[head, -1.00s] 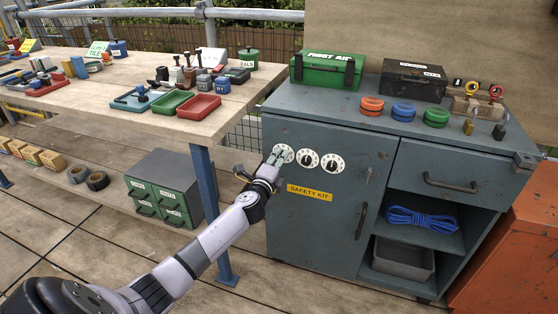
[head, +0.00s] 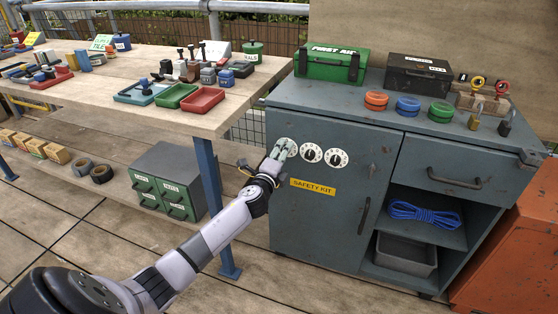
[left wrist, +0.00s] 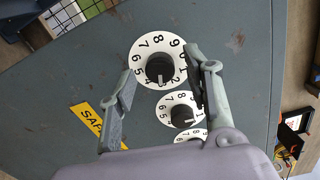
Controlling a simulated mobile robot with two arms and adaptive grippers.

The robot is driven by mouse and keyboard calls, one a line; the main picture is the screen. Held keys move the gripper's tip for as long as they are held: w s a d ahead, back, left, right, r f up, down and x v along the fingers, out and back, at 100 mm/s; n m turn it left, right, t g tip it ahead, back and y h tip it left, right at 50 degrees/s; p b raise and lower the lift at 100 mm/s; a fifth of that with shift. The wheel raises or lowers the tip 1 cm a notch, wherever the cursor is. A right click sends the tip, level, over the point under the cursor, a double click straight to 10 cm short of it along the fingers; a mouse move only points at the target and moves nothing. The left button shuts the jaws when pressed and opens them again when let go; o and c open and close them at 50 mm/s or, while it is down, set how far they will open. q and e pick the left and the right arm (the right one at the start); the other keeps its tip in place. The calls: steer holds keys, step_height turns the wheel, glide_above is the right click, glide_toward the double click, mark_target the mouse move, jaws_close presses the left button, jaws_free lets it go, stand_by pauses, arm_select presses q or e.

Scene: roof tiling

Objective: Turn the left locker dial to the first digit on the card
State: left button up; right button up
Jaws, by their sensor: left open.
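The left locker dial (left wrist: 145,54) is a white numbered disc with a black knob (left wrist: 160,69). In the head view the dial (head: 290,147) is partly covered by my left gripper (head: 281,151). In the left wrist view my left gripper (left wrist: 161,63) is open, with one finger on each side of the knob and not closed on it. The knob's white mark points down in the picture, towards the low digits; the digit there is hard to read. I cannot make out a card with the digits. My right gripper is out of view.
Two more dials, the middle one (head: 311,153) and the right one (head: 337,159), sit in a row on the grey cabinet door (head: 318,225). A yellow SAFETY KIT label (head: 313,187) is below. A wooden bench (head: 120,113) with trays and tools stands left.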

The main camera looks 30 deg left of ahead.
arm_select(q)
steer(key=v, duration=1.1)
steer(key=shift+s, duration=0.4)
steer(key=shift+d, duration=0.1)
